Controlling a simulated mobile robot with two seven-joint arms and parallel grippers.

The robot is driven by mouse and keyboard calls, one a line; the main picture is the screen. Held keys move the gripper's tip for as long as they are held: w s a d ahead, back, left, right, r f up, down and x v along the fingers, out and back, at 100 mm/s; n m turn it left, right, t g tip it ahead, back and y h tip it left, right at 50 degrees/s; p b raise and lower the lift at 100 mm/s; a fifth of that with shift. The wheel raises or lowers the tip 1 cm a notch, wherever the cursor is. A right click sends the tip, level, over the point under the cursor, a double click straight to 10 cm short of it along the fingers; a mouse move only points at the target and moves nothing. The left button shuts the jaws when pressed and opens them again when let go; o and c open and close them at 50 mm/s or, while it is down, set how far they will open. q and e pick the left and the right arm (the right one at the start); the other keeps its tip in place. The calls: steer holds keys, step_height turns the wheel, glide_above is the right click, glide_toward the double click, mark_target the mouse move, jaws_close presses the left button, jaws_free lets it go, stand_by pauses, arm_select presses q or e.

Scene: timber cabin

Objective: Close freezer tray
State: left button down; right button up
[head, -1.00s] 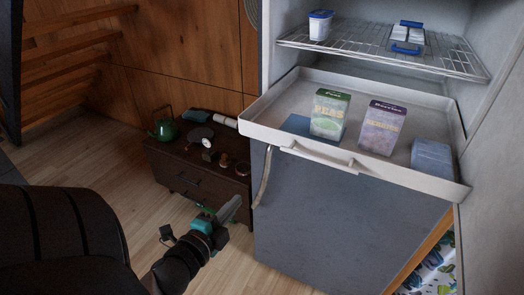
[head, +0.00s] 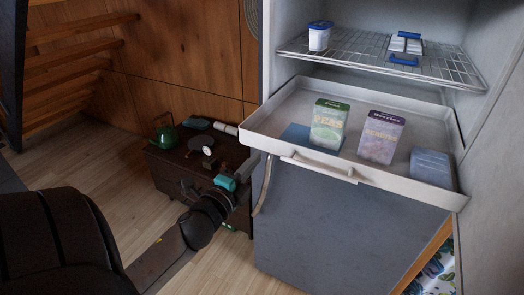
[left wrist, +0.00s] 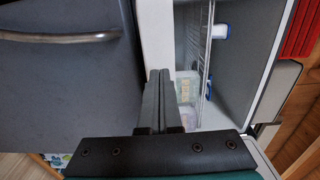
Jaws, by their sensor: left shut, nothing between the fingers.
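The white freezer tray (head: 400,182) is pulled out from the freezer compartment and juts over the grey lower door. Its handle (head: 318,168) is on the front wall. The tray holds a green-topped peas pack (head: 329,125), a purple-topped berries pack (head: 381,138) and blue flat packs (head: 431,168). My left gripper (head: 252,165) is beside the tray's front left corner, at about rim height; touching or apart, I cannot tell. In the left wrist view its fingers (left wrist: 166,98) are together and empty, in front of the white tray edge (left wrist: 157,40). My right gripper is out of view.
A wire shelf (head: 370,62) above the tray holds blue-lidded containers (head: 319,36). The grey lower door (head: 320,225) has a curved metal handle (head: 264,188). A dark low cabinet (head: 175,170) with a green kettle (head: 165,136) stands left.

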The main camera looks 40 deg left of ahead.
mark_target(268, 145)
arm_select(q)
steer(key=shift+x, duration=2.35)
